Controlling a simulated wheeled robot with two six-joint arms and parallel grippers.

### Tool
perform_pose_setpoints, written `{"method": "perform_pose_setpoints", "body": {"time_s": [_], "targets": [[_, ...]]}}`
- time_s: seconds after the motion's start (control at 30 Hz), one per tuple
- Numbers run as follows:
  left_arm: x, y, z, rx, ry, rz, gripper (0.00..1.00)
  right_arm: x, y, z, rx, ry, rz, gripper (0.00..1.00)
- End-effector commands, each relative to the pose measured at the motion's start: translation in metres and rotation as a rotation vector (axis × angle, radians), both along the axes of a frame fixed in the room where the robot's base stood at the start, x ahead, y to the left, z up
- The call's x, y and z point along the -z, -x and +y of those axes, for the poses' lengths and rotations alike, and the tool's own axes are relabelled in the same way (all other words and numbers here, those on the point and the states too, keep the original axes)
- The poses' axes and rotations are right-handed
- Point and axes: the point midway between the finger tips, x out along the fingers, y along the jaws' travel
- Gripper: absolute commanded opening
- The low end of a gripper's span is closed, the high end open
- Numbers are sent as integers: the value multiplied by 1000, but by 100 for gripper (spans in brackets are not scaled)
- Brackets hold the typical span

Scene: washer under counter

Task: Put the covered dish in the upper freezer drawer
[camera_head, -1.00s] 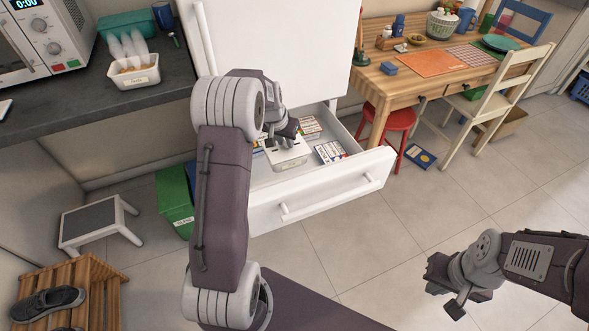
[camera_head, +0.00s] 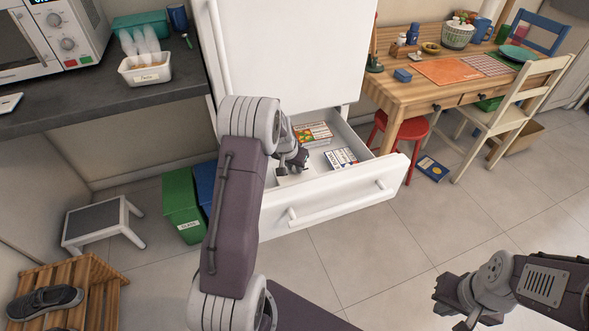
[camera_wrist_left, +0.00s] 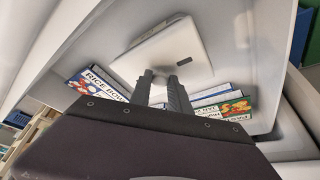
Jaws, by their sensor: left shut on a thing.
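The covered dish (camera_wrist_left: 163,55) is pale, flat-lidded and rounded-square, with a small dark mark, in the left wrist view. It is inside the open freezer drawer (camera_head: 340,208), near the drawer's wall. In the head view only a pale bit of the dish (camera_head: 288,179) shows beside my arm. My left gripper (camera_head: 294,168) reaches down into the drawer; in the left wrist view its fingers (camera_wrist_left: 160,76) are shut at the dish's near edge. Whether the dish rests on the drawer floor is hard to tell. My right gripper (camera_head: 452,306) is open and empty over the floor.
Food boxes (camera_head: 341,159) and a colourful box (camera_head: 312,135) lie in the drawer. The white fridge door (camera_head: 290,50) is closed above it. A red stool (camera_head: 398,130) and wooden table (camera_head: 400,92) stand right; green (camera_head: 182,205) and blue bins stand left.

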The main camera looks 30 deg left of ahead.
Motion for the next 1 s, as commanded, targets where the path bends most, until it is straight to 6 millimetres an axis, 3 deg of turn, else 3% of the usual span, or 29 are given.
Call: {"method": "perform_pose_setpoints", "body": {"time_s": [0.27, 0.3, 0.37, 0.63, 0.77, 1.0], "targets": [[2, 0, 0, 0, 0, -1, 6, 3, 0, 0, 0, 0, 0, 0], [2, 0, 0, 0, 0, 1, 34, 1, 0, 0, 0, 0, 0, 0], [1, 0, 0, 0, 1, 1, 44, 1, 0, 0, 0, 0, 0, 0], [1, 0, 0, 0, 1, 1, 44, 0, 0, 0, 0, 0, 0, 0], [-9, 2, 0, 0, 0, 0, 44, -5, 0, 0, 0, 0, 0, 0], [-63, 23, -1, -1, -1, -3, 44, -22, 0, 0, 0, 0, 0, 0]]}}
